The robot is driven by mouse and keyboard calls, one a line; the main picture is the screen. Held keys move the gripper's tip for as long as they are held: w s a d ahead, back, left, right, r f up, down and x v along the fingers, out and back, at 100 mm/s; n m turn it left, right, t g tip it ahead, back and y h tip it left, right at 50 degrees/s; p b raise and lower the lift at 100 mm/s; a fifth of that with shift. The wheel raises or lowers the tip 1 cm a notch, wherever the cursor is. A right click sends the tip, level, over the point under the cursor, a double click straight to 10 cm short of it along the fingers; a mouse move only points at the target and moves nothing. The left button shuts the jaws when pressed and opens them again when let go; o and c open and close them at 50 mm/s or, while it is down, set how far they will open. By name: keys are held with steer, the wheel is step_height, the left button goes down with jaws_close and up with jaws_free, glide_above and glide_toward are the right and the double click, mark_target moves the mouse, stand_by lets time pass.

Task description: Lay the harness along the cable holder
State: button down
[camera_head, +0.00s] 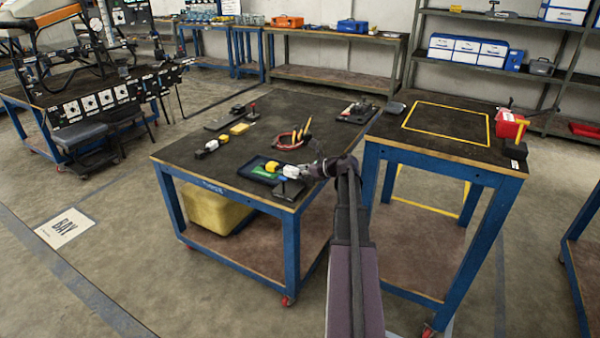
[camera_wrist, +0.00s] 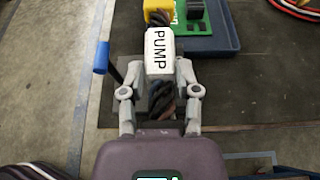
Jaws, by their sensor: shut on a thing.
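My gripper (camera_wrist: 161,88) is shut on the harness's white connector (camera_wrist: 160,52), which is marked PUMP. Dark twisted cable runs out of the connector at both ends, and a yellow connector (camera_wrist: 158,9) follows at the top of the wrist view. In the head view, the white connector (camera_head: 291,171) is at my gripper (camera_head: 302,171), over the near right corner of the dark worktable, with the yellow connector (camera_head: 272,167) to its left. I cannot tell for certain which thing is the cable holder. My gripper hides what lies directly beneath the connector.
A blue tray (camera_wrist: 213,47) with a green piece (camera_wrist: 186,31) lies just beyond the gripper. A blue-capped dark stem (camera_wrist: 101,57) stands left. Red cable (camera_head: 287,140), a white-and-yellow piece (camera_head: 208,148) and a yellow block (camera_head: 240,128) lie on the worktable (camera_head: 190,168). Another table (camera_head: 450,151) stands right.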

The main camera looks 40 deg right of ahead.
steer(key=shift+f+b, duration=0.65)
steer(key=shift+c, duration=1.7)
jaws_free()
steer(key=shift+r, duration=0.15)
steer(key=shift+r+p, duration=0.55)
steer(key=shift+p, duration=0.15)
steer(key=p+v, duration=0.4)
steer(key=v, duration=0.8)
steer(key=shift+w+a, duration=0.1)
steer(key=shift+a, duration=0.1)
